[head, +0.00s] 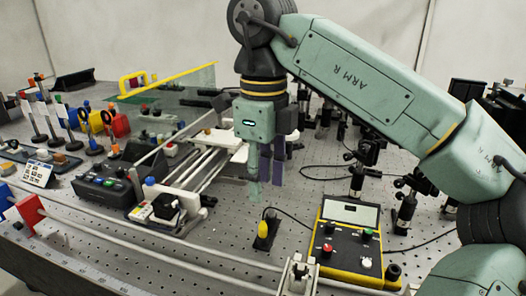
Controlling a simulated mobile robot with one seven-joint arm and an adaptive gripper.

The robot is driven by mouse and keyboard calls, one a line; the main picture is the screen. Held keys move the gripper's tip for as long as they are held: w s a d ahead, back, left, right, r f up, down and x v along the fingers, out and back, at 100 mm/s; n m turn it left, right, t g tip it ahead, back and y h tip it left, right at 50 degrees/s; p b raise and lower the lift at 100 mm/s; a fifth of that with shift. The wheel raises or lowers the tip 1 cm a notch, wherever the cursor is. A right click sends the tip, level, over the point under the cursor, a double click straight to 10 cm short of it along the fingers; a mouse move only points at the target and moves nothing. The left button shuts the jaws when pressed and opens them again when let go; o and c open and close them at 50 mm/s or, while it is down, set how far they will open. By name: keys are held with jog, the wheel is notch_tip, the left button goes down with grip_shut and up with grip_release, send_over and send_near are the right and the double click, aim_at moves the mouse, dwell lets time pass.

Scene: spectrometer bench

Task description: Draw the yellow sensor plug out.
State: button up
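The yellow sensor plug (263,229) stands upright in a small dark socket block (266,243) on the perforated bench. A thin black cable shows beside it, toward the yellow-edged meter box. My gripper (262,182) points down above the bench, higher than the plug and almost in line with it in the head view. Clear space shows between the fingertips and the plug, and they do not touch. The fingers overlap from this side, so their opening cannot be judged. No object is seen between them.
The meter box (347,236) with knobs stands close right of the plug. A small metal fixture (297,275) is in front. A rail assembly (200,165) and a dark control box (107,186) lie left. Posts with black mounts (404,205) stand right. Bare bench surrounds the socket.

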aim_at(263, 220)
jog(key=shift+w, duration=0.3)
jog(key=shift+f, duration=0.3)
notch_tip(263, 220, down, 10)
jog(key=shift+s+f+p, duration=0.1)
jog(key=shift+p, duration=0.5)
jog(key=shift+c, duration=0.3)
grip_shut()
